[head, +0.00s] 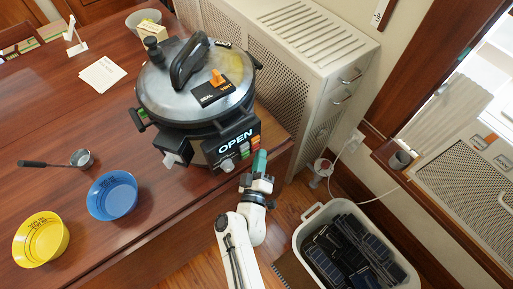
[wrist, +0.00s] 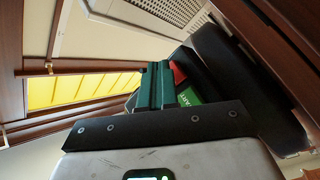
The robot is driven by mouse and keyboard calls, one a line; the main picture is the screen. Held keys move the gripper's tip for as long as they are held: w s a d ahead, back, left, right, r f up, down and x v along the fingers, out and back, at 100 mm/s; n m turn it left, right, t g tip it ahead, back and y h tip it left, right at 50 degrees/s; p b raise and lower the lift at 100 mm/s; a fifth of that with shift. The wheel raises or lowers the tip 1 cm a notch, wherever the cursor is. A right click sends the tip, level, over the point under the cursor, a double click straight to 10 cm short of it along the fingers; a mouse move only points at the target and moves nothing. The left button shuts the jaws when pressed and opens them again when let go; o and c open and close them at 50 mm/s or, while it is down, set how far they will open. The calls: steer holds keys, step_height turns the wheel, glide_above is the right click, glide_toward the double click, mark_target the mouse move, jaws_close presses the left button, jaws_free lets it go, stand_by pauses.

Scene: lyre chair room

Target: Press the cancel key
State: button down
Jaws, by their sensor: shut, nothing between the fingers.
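A large pressure cooker (head: 195,85) with a steel lid stands on the wooden table's right end. I cannot read a cancel label. My gripper (head: 260,160) is at the panel's lower right, its teal fingers close to the keys. In the wrist view the shut, empty fingers (wrist: 153,86) point at the panel, beside a red key (wrist: 179,72) and a green key (wrist: 189,96), both partly hidden. Contact cannot be told.
A blue bowl (head: 112,195), a yellow bowl (head: 41,239) and a metal scoop (head: 82,158) sit on the table (head: 60,120). A white radiator cover (head: 290,50) stands behind the cooker. A bin (head: 398,270) of dark panels stands on the floor at right.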

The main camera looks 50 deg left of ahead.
steer(key=shift+a, duration=0.2)
stand_by(0.3)
steer(key=shift+d, duration=0.1)
steer(key=shift+s+d+p, duration=0.1)
steer(key=shift+d+p, duration=0.25)
steer(key=shift+d, duration=0.4)
steer(key=shift+s+d+p, duration=0.15)
steer(key=shift+d+p, duration=0.55)
steer(key=shift+d, duration=1.8)
